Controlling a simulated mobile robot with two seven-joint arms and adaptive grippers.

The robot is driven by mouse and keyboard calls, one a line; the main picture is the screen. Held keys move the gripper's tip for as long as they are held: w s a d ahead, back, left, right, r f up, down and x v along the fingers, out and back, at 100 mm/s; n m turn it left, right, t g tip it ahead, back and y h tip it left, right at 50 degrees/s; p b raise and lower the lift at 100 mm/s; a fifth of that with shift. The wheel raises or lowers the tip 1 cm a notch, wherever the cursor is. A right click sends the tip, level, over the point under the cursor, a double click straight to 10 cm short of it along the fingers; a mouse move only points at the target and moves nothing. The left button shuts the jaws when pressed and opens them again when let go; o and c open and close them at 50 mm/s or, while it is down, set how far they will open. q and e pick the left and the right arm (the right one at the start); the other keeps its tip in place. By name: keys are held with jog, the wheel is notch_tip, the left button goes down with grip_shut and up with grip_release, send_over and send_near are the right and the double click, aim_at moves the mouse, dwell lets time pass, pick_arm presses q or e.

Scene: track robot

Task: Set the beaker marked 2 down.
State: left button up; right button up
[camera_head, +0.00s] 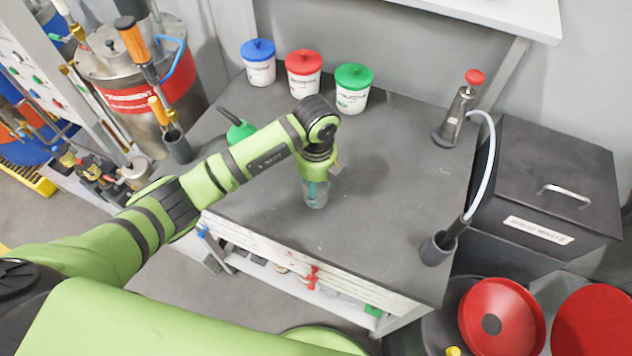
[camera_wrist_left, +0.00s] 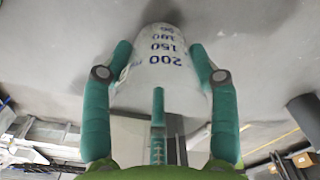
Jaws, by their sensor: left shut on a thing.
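The beaker (camera_head: 315,200) is a clear vessel below my left gripper over the dark grey tabletop (camera_head: 400,190), near its front left part. In the left wrist view the beaker (camera_wrist_left: 161,72) shows blue graduations, including 200, 150 and 100, upside down in the picture. I cannot make out a separate mark 2. My left gripper (camera_head: 316,184) has its teal fingers on both sides of the beaker and is shut on it. The gripper covers the beaker's upper part in the head view. I cannot tell whether its base touches the tabletop. My right gripper is not in view.
Blue-lidded (camera_head: 259,68), red-lidded (camera_head: 303,75) and green-lidded (camera_head: 352,92) tubs stand at the back. A green bottle (camera_head: 239,130) is behind my left arm. A red-topped metal device (camera_head: 458,110) and a hose holder (camera_head: 438,248) stand right. Tabletop right of the beaker is clear.

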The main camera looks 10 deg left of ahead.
pick_arm(q)
jog(key=shift+f, duration=0.25)
jog(key=o, duration=1.3)
jog(key=shift+r, duration=0.1)
jog(key=shift+c, duration=0.2)
jog(key=shift+r, duration=0.1)
jog(key=shift+r, duration=0.25)
jog(key=shift+w+r, duration=0.1)
jog(key=shift+r, duration=0.2)
notch_tip(320, 180, up, 11)
jog(key=b, duration=0.2)
